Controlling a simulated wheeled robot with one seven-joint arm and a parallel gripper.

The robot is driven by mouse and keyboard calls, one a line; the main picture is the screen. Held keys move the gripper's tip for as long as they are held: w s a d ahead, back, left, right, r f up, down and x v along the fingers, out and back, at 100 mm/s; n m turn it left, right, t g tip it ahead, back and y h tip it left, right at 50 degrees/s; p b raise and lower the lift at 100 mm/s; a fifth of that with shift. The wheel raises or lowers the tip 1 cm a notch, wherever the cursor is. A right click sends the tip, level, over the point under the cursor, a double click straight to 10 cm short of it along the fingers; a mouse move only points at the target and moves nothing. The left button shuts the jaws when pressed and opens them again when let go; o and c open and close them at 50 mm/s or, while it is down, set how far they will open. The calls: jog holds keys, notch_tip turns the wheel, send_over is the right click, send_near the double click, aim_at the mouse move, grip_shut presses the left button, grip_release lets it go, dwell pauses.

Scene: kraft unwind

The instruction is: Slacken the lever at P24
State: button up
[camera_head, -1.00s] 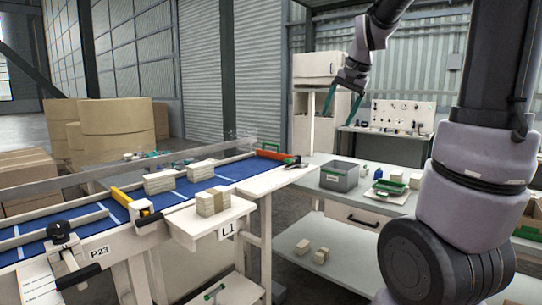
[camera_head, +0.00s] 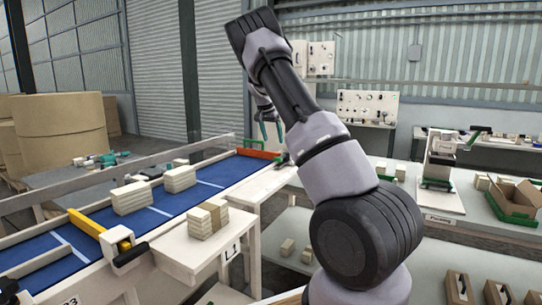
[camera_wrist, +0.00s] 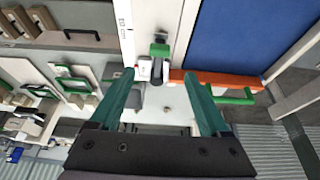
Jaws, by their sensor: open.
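A small dark lever or knob with a green part (camera_wrist: 160,48) sits at the end of the conveyor, beside the orange end bar (camera_wrist: 218,79). No P24 label is readable. A red-and-white piece (camera_wrist: 145,70) lies next to it. In the head view the orange bar (camera_head: 258,153) closes the far end of the blue belt, with a small dark fitting (camera_head: 283,159) at its right. My gripper (camera_wrist: 158,80) is open and empty, its teal fingers pointing at the lever area. In the head view my gripper (camera_head: 268,134) hangs above that corner, apart from it.
The blue conveyor (camera_head: 205,190) carries cream block stacks; a yellow bar (camera_head: 87,222) crosses it nearer me. A side shelf (camera_head: 190,240) holds another stack. Workbenches with a grey-green stand (camera_head: 437,165) and cartons are at the right.

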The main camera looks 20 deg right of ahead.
aim_at(277, 158)
jog(key=x, duration=0.9)
jog(key=shift+d+f, duration=0.1)
jog(key=shift+f, duration=0.3)
grip_shut()
dwell(0.9)
